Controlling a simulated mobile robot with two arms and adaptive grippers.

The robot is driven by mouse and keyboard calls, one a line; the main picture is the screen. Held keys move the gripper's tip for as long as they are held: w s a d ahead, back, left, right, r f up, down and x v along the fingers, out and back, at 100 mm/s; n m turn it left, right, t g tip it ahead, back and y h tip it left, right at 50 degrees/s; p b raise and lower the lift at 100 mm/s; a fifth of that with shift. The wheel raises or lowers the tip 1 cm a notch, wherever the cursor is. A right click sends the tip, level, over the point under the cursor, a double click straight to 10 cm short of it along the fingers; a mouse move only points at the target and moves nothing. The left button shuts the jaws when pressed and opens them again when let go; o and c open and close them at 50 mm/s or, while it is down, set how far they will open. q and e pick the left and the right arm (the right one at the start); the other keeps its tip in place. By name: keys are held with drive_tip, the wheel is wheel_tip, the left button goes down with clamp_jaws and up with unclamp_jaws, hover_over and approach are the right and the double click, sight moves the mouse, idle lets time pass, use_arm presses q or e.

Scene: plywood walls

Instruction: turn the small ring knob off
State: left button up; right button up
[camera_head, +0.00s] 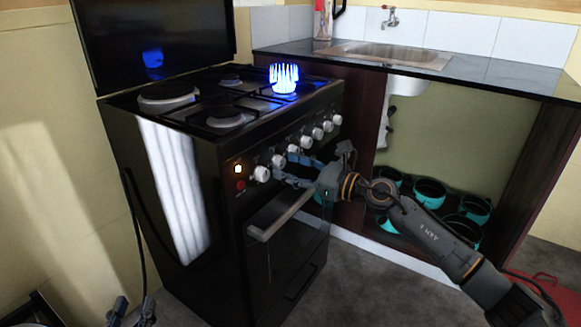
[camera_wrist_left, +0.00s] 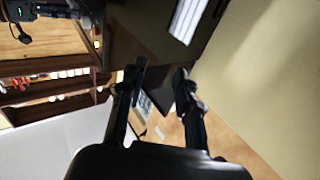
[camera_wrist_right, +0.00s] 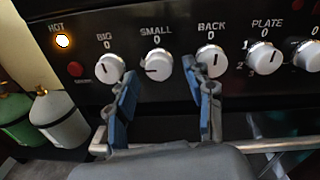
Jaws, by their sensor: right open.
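The SMALL knob (camera_wrist_right: 158,63) is a white round knob on the black stove front, under the label SMALL and a 0. Its dark mark points left, away from the 0. It also shows in the head view (camera_head: 278,161). My right gripper (camera_wrist_right: 162,70) is open, with one blue-grey finger on each side of the SMALL knob; I cannot tell whether they touch it. In the head view the right gripper (camera_head: 284,167) is at the knob row. A blue flame (camera_head: 284,79) burns at the back right of the hob. My left gripper (camera_head: 132,313) is open and empty, low beside the stove.
The BIG knob (camera_wrist_right: 109,67) and BACK knob (camera_wrist_right: 212,60) flank the SMALL knob closely, their marks near upright. A HOT lamp (camera_wrist_right: 62,41) glows. The oven handle (camera_head: 282,214) runs below the knobs. A sink counter (camera_head: 490,75) stands right, with teal pots (camera_head: 430,190) below.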

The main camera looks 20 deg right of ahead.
drive_tip(key=shift+w+a, duration=0.1)
drive_tip(key=shift+c, duration=0.4)
clamp_jaws()
